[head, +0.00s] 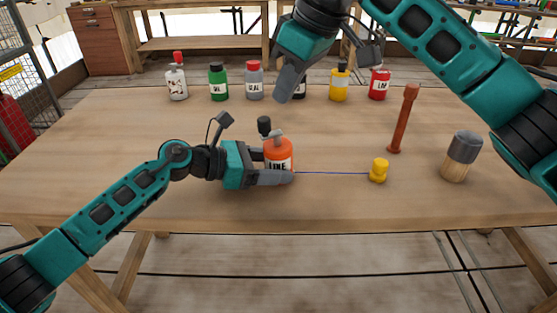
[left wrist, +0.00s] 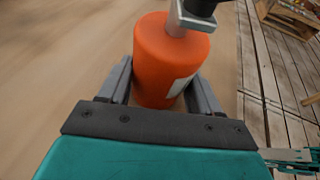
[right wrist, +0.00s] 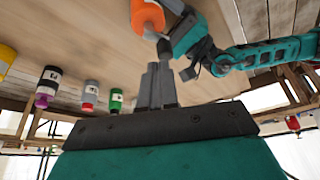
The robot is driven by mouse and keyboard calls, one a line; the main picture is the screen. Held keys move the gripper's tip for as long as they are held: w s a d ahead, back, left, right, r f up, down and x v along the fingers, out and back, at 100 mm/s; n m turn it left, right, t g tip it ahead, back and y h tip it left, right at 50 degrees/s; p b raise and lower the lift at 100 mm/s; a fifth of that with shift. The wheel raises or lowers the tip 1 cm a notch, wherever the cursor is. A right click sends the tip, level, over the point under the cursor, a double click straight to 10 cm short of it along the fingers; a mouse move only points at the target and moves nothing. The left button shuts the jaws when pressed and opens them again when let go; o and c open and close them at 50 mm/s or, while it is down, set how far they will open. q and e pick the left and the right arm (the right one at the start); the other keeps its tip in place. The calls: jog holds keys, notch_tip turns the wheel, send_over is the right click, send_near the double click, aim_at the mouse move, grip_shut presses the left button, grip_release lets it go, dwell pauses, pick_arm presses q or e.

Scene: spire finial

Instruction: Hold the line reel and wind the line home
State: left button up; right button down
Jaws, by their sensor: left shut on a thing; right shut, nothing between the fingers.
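The orange line reel (head: 279,150) stands upright on the table, with a white label reading LINE and a crank with a black knob (head: 264,124) on top. My left gripper (head: 290,176) is shut around its body; the left wrist view shows a finger on each side of the reel (left wrist: 165,60). A thin blue line (head: 330,173) runs right from the reel to a small yellow piece (head: 378,171) on the table. My right gripper (head: 286,92) is shut and empty, raised above and behind the reel. In the right wrist view its fingers (right wrist: 157,85) are together, apart from the reel (right wrist: 147,15).
Several bottles stand along the back edge, including a green one (head: 218,82) and a red one (head: 379,84). A brown upright tool (head: 403,118) and a grey-topped wooden mallet head or block (head: 461,156) stand at right. The table's front left (head: 90,170) is clear.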

aim_at(269, 131)
jog(key=shift+s+f, duration=0.25)
jog(key=shift+f, duration=0.8)
jog(key=shift+s+f, duration=0.2)
jog(key=shift+f, duration=0.8)
jog(key=shift+f, duration=0.15)
dwell(0.9)
jog(key=shift+f, duration=1.35)
jog(key=shift+w+a, duration=0.1)
jog(key=shift+a, duration=0.05)
jog(key=shift+w+a, duration=0.45)
jog(key=shift+a, duration=0.55)
